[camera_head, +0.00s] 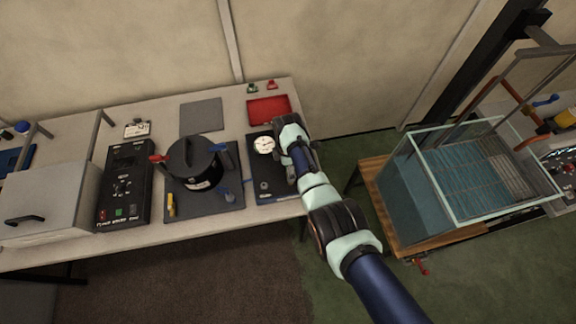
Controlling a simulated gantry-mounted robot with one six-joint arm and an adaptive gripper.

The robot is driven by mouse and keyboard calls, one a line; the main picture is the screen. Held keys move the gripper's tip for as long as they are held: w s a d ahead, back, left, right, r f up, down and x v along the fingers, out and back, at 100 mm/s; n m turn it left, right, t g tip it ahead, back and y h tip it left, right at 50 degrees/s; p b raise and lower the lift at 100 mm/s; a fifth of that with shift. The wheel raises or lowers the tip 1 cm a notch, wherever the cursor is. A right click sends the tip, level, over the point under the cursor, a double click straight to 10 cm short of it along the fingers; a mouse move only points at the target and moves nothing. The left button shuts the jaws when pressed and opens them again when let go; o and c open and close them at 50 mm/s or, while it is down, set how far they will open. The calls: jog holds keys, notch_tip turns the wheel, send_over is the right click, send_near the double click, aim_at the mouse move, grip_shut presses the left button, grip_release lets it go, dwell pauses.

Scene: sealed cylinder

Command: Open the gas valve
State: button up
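A dark panel (263,190) lies at the right end of the table, with a white round gauge (264,145) on it and a small round fitting near its front edge. I cannot make out for certain which part is the gas valve. My arm reaches over the right side of this panel and hides part of it. My gripper (293,176) is at the panel's right edge, beneath the wrist. Its fingers are too small and hidden to show whether they are open, shut or touching anything.
A black lidded pot (193,162) stands on a dark mat (228,205) left of the panel. A black control box (125,182) and grey case (45,200) are further left. A red tray (269,110) lies behind. A glass tank (450,190) stands right, past a floor gap.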

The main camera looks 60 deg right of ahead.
notch_tip(320, 180, up, 12)
dwell(0.6)
dwell(0.4)
jog(key=w+a+r+m+t+h, duration=0.1)
jog(key=w+a+r+t, duration=0.1)
jog(key=w+a, duration=0.35)
jog(key=w+a+r+m+t, duration=0.2)
jog(key=a, duration=0.7)
jog(key=w+a+r+m+t+h, duration=0.1)
jog(key=w+a+t, duration=0.15)
jog(key=a, duration=0.45)
jog(key=s+a+r+m+t, duration=0.1)
jog(key=a+r+m+t, duration=0.15)
jog(key=a+r, duration=0.55)
jog(key=s+a+r+m+t+y, duration=0.2)
jog(key=s+a+r+t, duration=0.3)
jog(key=a, duration=0.7)
notch_tip(320, 180, up, 20)
jog(key=d+g+p, duration=0.1)
jog(key=p, duration=1.8)
jog(key=shift+s+p, duration=0.3)
jog(key=shift+s, duration=0.1)
